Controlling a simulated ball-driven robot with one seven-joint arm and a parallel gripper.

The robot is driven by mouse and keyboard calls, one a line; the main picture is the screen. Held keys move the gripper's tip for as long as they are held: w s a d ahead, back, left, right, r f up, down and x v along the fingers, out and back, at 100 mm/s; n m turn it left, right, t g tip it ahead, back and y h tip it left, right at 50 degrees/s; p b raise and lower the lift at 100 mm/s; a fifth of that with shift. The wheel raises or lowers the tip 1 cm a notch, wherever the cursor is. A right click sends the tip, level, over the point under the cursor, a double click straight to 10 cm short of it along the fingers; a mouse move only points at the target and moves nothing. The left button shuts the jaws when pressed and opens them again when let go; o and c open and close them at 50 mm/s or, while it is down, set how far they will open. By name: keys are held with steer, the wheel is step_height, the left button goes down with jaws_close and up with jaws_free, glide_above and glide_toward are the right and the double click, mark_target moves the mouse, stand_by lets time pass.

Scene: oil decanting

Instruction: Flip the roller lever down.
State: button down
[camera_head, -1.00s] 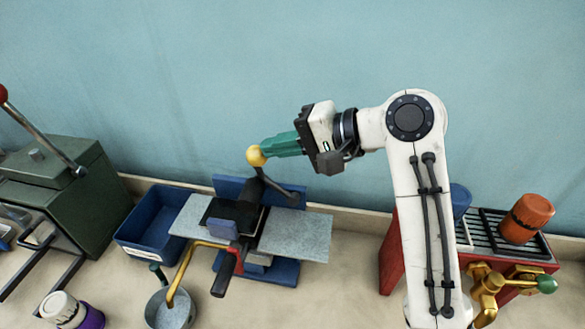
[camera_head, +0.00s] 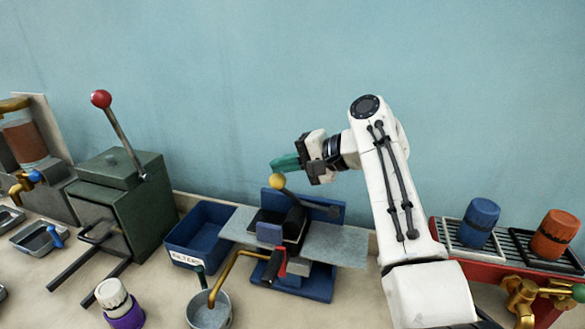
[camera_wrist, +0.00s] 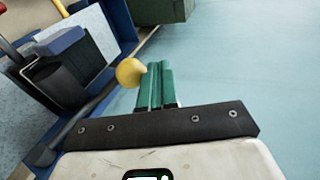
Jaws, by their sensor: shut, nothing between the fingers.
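The roller lever is a dark rod with a yellow ball knob (camera_head: 277,181) on the blue roller press (camera_head: 322,282). The rod slants up and leftward from its pivot at the press's back right. My gripper (camera_head: 272,166), with green fingers, is shut and empty. Its tips are just above and behind the knob in the head view. In the wrist view the knob (camera_wrist: 129,72) is right beside the left edge of the closed fingertips (camera_wrist: 160,68). I cannot tell whether they touch. A dark roller (camera_head: 294,220) lies over the grey plate (camera_head: 350,246).
A blue filter bin (camera_head: 195,255) stands left of the press. A metal pot (camera_head: 208,318) with a bent brass pipe (camera_head: 228,268) is in front. A green box with a red-knobbed lever (camera_head: 101,98) is farther left. A red rack with blue (camera_head: 482,218) and orange (camera_head: 554,235) containers is at right.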

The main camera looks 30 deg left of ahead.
steer(key=shift+s+a+f, duration=0.15)
steer(key=shift+a+f, duration=0.4)
steer(key=shift+a, duration=0.05)
steer(key=shift+r, duration=0.15)
